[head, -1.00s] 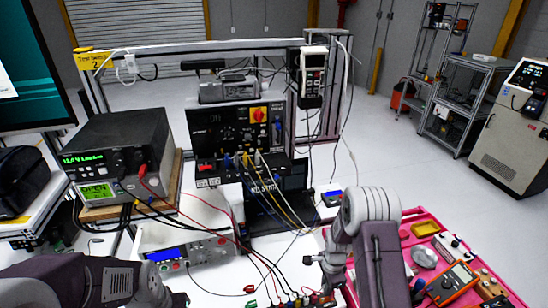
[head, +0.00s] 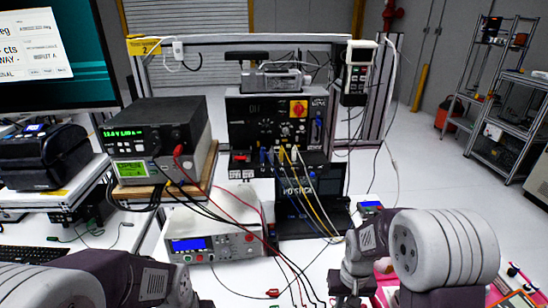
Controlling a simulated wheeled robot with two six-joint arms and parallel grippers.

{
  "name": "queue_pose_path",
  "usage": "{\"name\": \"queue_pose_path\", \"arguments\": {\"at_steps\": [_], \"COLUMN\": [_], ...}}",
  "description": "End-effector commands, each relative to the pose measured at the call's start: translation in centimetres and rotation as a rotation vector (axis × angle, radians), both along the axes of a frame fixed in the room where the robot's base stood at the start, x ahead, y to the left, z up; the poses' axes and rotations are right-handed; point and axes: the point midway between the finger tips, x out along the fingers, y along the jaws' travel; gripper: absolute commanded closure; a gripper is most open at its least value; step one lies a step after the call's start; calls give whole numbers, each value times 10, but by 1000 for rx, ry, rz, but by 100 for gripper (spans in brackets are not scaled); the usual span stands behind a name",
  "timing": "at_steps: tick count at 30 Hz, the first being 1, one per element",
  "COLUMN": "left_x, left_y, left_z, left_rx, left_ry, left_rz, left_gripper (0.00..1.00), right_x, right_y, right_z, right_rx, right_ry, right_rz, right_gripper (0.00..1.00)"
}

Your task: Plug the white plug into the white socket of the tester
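The tester appears to be the black unit (head: 248,118) with a red and yellow switch, at the middle of the bench. Blue, yellow and white leads (head: 303,168) run from its lower front and hang down over the laptop. A white plug end seems to sit at the top of the white lead, but it is too small to tell whether it is in a socket. My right gripper (head: 350,284) is low, right of centre, well in front of the tester; its fingers are unclear. My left arm enters at the lower left; its gripper is not visible.
A power supply (head: 155,118) stands left on a wooden board, above a white instrument (head: 190,222). A dark laptop (head: 311,190) stands before the tester. Red and black leads run across the bench front. A handheld meter (head: 357,72) hangs from the frame. A pink tray lies partly behind my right arm.

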Motion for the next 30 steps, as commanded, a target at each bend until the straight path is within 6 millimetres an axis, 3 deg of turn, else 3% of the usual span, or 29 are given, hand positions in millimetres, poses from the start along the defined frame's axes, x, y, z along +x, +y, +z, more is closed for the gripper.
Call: {"name": "queue_pose_path", "arguments": {"at_steps": [20,23,30], "left_x": [0,0,0], "left_y": [0,0,0], "left_z": [0,0,0], "left_rx": [0,0,0], "left_ry": [0,0,0], "left_rz": [0,0,0], "left_gripper": [64,64,64], "right_x": [0,2,6], "right_y": [2,16,86], "right_z": [0,5,27], "right_rx": [0,0,0], "right_ry": [-1,-3,-3], "right_rz": [65,133,489], "right_gripper": [100,100,100]}}
